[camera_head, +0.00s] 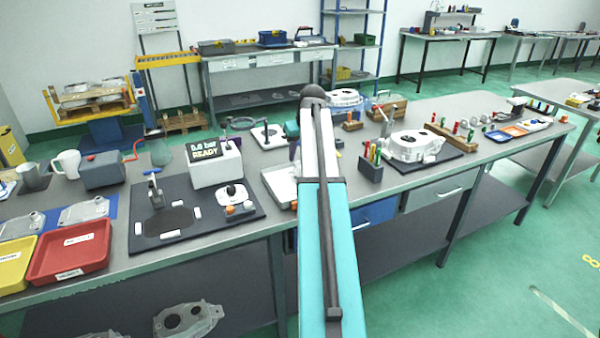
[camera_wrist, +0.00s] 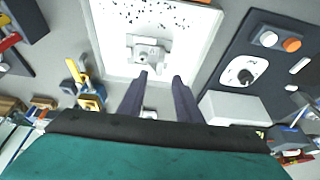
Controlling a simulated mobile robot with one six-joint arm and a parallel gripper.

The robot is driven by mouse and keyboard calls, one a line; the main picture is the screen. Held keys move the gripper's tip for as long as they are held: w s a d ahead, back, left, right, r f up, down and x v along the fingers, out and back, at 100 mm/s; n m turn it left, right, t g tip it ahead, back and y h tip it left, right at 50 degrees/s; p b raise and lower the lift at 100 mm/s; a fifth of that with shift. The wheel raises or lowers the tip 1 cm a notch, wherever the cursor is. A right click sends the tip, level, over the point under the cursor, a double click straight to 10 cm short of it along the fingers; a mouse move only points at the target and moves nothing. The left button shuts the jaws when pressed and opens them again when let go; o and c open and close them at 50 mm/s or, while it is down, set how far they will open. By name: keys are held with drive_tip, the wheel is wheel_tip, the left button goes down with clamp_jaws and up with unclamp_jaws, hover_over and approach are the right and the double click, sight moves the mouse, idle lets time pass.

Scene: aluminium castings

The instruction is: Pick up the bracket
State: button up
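The bracket (camera_wrist: 148,49), a small light-grey metal part with a raised round middle and flat ends, lies on a white tray (camera_wrist: 107,50) in the wrist view. My gripper (camera_wrist: 159,77) has its two dark fingers apart, with nothing held between them. The fingertips point at the near edge of the bracket; I cannot tell how high above it they are. In the head view, the tray (camera_head: 273,182) shows partly beside my arm, which hides the bracket and most of my gripper.
A dark fixture board (camera_head: 235,215) with knobs and a clamp stands left of the tray, beside a "READY" display box (camera_head: 215,166). A block of coloured-handled tools (camera_head: 370,168) and a casting (camera_head: 411,147) stand to the right. Red (camera_head: 70,276) and yellow trays lie far left.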

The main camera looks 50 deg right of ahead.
sight(296, 164)
drive_tip(key=shift+f, duration=0.15)
drive_tip(key=shift+p+x, duration=0.8)
drive_tip(key=shift+x, duration=1.7)
clamp_jaws()
